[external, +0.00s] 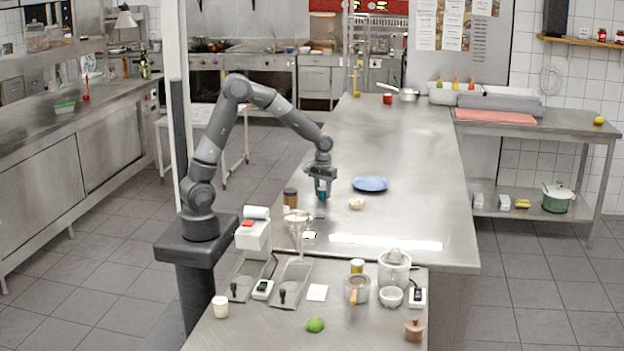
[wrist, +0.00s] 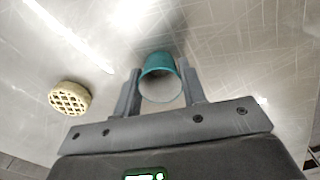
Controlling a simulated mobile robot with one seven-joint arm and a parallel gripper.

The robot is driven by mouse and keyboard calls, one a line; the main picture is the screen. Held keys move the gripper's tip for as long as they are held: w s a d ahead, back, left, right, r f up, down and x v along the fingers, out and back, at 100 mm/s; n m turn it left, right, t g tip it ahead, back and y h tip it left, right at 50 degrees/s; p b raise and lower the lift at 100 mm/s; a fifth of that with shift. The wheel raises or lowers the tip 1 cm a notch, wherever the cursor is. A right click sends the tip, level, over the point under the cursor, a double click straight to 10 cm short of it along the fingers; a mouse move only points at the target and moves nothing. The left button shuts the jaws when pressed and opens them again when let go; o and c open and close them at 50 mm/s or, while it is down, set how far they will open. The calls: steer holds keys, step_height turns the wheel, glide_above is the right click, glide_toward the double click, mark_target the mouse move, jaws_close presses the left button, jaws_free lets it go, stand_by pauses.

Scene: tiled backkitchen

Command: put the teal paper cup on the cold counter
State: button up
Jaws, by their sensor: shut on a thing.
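The teal paper cup (wrist: 158,64) sits between the two fingers of my gripper (wrist: 160,88) in the wrist view, with a finger against each side. In the external view the teal cup (external: 321,194) shows just below my gripper (external: 322,183), over the left side of the long steel counter (external: 410,135). My gripper is shut on the cup. I cannot tell whether the cup's far end touches the steel. No label shows which surface is the cold counter.
A round waffle-like piece (external: 356,203) and a blue plate (external: 370,184) lie right of the cup. A brown-lidded jar (external: 290,198) stands close on its left. The front worktop (external: 240,330) is crowded with trays and pots. The long counter's far middle is clear.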

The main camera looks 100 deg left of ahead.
steer(key=o, duration=1)
steer(key=shift+f, duration=0.1)
step_height(320, 180, up, 12)
steer(key=s+d+r+m+t+y, duration=0.1)
steer(key=s+d+r+m, duration=0.25)
steer(key=d, duration=0.45)
steer(key=s+d+r+m+t, duration=0.1)
steer(key=s+d+r+m, duration=0.3)
steer(key=d, duration=0.4)
steer(key=s+d+f+m+t+h, duration=0.1)
steer(key=s+d+m+t, duration=0.2)
steer(key=s, duration=0.9)
steer(key=d+m, duration=0.3)
steer(key=d, duration=0.2)
steer(key=shift+s+d+f+t, duration=0.2)
steer(key=shift+s+d+t, duration=0.05)
steer(key=shift+d+t, duration=0.05)
